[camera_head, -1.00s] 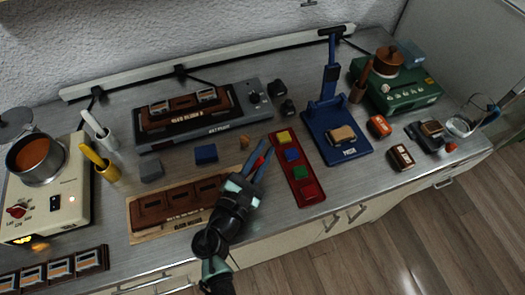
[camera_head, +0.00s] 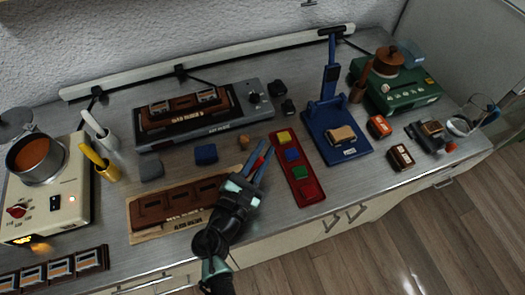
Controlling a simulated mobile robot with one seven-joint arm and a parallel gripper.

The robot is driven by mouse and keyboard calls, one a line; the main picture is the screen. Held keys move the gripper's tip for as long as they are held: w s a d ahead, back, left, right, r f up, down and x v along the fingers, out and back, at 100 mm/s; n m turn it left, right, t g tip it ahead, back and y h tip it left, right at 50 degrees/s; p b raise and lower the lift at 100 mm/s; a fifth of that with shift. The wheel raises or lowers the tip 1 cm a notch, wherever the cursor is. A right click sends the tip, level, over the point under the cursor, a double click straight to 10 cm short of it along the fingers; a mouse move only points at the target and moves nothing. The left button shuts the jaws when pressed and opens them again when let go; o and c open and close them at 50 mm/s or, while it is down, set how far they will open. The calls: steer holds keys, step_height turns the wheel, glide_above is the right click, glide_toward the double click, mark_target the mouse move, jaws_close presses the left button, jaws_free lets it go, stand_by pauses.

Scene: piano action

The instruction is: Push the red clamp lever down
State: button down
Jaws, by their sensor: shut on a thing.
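My gripper (camera_head: 259,157) hangs over the middle of the bench, between the brown slotted board and the red tray. Its jaws are shut on a small red piece (camera_head: 258,162) that shows between the fingers. I cannot tell if this red piece is the clamp lever, nor what lies under it. No other lever that is clearly red shows. The blue press (camera_head: 335,148) stands to the right of my gripper, with its blue column and dark handle (camera_head: 331,31) upright. A tan block (camera_head: 341,134) sits on its base.
The red tray (camera_head: 311,196) with coloured blocks lies close right of my gripper. The brown slotted board (camera_head: 176,205) is at left, with a blue block (camera_head: 206,154) and a grey block (camera_head: 151,168) behind it. A hotplate with a pot (camera_head: 39,160) stands far left.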

steer(key=shift+f, duration=0.1)
steer(key=shift+a+b, duration=0.15)
steer(key=shift+b, duration=0.6)
steer(key=shift+s+a+n+t+b, duration=0.1)
steer(key=shift+a+n+t+b, duration=0.05)
steer(key=shift+n+t+b, duration=0.3)
steer(key=shift+s+a+r+n+t+b, duration=0.1)
steer(key=shift+a+r+n+t+b, duration=0.2)
steer(key=shift+r+n+t+b, duration=0.25)
steer(key=shift+r, duration=0.1)
steer(key=c, duration=0.8)
jaws_free()
steer(key=shift+c, duration=0.2)
